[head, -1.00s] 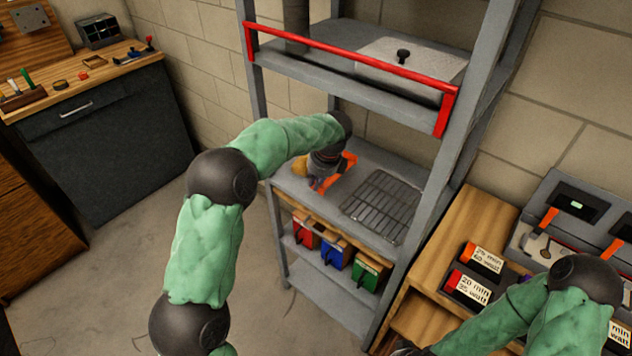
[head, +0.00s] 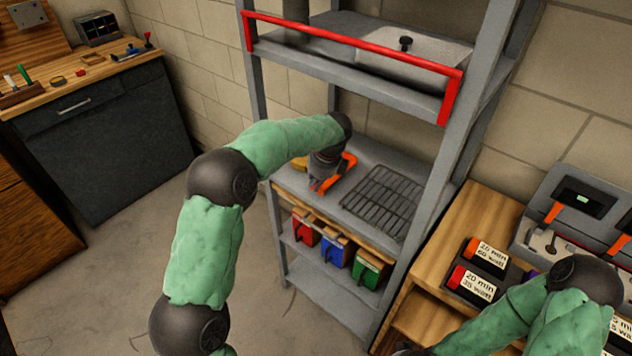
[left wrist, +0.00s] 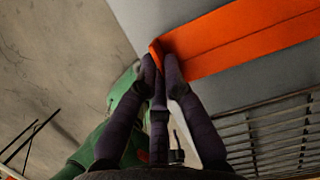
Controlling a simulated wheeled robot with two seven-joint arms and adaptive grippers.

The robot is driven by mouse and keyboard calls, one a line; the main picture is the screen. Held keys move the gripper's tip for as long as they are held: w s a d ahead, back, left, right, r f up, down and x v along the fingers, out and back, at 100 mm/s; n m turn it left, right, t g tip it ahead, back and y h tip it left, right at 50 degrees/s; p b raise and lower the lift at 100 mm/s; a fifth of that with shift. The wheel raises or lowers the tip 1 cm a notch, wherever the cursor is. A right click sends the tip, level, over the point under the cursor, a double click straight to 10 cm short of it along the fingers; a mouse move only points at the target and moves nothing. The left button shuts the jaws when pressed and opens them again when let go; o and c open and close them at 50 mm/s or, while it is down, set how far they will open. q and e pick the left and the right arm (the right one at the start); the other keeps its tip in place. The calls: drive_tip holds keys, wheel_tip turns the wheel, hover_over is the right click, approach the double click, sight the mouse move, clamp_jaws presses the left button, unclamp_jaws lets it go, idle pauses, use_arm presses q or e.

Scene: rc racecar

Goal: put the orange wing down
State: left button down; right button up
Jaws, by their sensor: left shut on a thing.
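The orange wing (head: 347,165) is at the middle shelf of the grey rack, partly hidden behind my left gripper (head: 319,186). In the left wrist view the wing (left wrist: 240,38) is a long flat orange piece with an end plate. The fingers of my left gripper (left wrist: 160,62) are shut on the wing near that end plate. The wing is close over the grey shelf surface (left wrist: 145,15); I cannot tell whether it touches. My right gripper is not visible; only part of my right arm shows at the lower right of the head view.
A wire grid (head: 380,202) lies on the same shelf, to the right of the wing. Red (head: 305,228), blue (head: 336,250) and green (head: 368,268) boxes stand on the shelf below. A red rail (head: 350,42) crosses the upper shelf. A wooden bench (head: 458,218) stands to the right.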

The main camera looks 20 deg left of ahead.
use_arm(q)
drive_tip(key=shift+f, duration=0.4)
drive_tip(key=c, duration=1.3)
unclamp_jaws()
